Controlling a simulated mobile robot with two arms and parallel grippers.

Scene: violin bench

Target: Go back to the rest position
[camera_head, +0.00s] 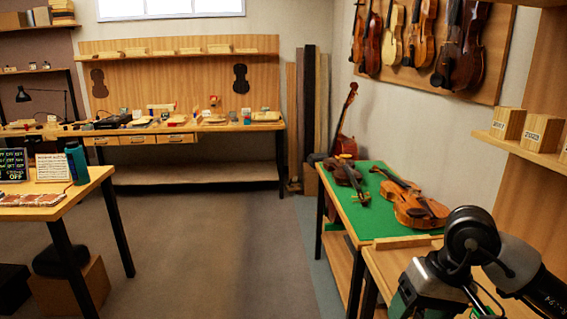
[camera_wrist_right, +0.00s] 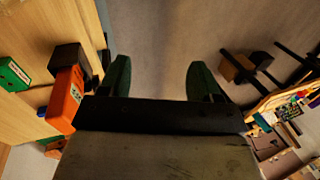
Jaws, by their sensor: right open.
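My right arm comes in at the lower right of the head view, beside and above a wooden bench top (camera_head: 392,262). In the right wrist view my right gripper (camera_wrist_right: 159,75) has its two dark green fingers spread apart. Nothing shows between them but grey floor. My left gripper is not in view.
In the right wrist view an orange box (camera_wrist_right: 64,100), a black block (camera_wrist_right: 68,58) and a green box (camera_wrist_right: 12,74) are at the bench on the left. A green-topped table (camera_head: 372,215) bears violins. A wooden table (camera_head: 60,208) stands left; the floor between (camera_head: 215,245) is clear.

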